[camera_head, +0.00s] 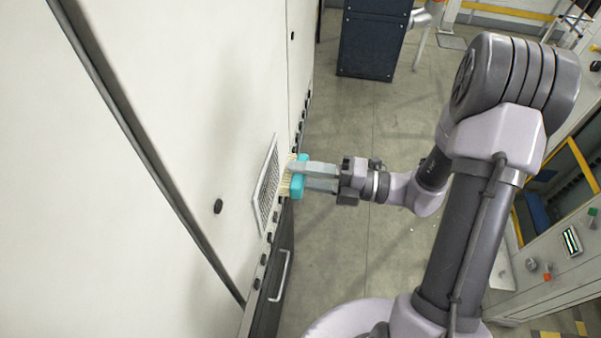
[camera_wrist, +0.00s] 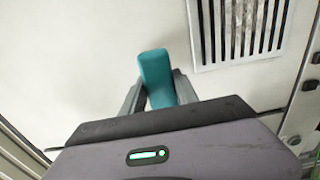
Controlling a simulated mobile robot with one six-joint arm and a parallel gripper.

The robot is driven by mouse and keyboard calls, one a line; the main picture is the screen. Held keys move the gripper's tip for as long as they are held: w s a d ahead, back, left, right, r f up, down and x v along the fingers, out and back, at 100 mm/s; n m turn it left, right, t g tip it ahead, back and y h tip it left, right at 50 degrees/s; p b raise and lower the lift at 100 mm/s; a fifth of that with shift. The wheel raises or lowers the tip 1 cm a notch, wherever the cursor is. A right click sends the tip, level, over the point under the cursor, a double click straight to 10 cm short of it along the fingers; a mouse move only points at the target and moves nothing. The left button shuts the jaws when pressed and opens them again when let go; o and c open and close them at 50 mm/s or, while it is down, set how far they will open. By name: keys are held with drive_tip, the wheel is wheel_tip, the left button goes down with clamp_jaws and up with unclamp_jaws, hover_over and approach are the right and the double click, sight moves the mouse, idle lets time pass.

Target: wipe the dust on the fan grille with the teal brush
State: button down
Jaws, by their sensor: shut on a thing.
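My gripper (camera_head: 308,177) is shut on the teal brush (camera_head: 298,177) in the head view. The brush's pale bristles point left toward the white cabinet face, at the right edge of the fan grille (camera_head: 267,186). I cannot tell whether they touch it. In the wrist view the teal brush (camera_wrist: 156,77) sits between the two fingers of my gripper (camera_wrist: 158,95), and its bristles are hidden. The fan grille (camera_wrist: 238,30) shows there at the upper right, with dark vertical slots in a white frame, beside the brush. Dust on it cannot be made out.
The white cabinet (camera_head: 190,120) fills the left, with a dark knob (camera_head: 218,206) and a door handle (camera_head: 279,276) low down. A dark blue cabinet (camera_head: 372,42) stands at the back. A control panel (camera_head: 560,250) is at the right. Grey floor between is clear.

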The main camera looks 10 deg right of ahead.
sight(270, 194)
wheel_tip(270, 194, down, 19)
drive_tip(key=d+b, duration=0.2)
drive_tip(key=b, duration=1.6)
drive_tip(key=shift+s+b+x, duration=0.15)
drive_tip(key=shift+b+x, duration=0.05)
drive_tip(key=shift+x, duration=1.35)
drive_tip(key=shift+s+b+x, duration=0.1)
drive_tip(key=shift+b+x, duration=0.1)
drive_tip(key=shift+x, duration=1.4)
drive_tip(key=shift+x, duration=1)
drive_tip(key=shift+p, duration=0.3)
drive_tip(key=shift+w+d+p, duration=0.3)
drive_tip(key=shift+w, duration=0.4)
drive_tip(key=shift+w+d+p, duration=0.25)
drive_tip(key=shift+w+d, duration=0.05)
drive_tip(key=shift+w, duration=0.35)
drive_tip(key=shift+w+d+p, duration=0.2)
drive_tip(key=shift+w+p, duration=0.05)
drive_tip(key=shift+w, duration=0.5)
drive_tip(key=shift+w+d+p, duration=0.2)
drive_tip(key=shift+w, duration=0.5)
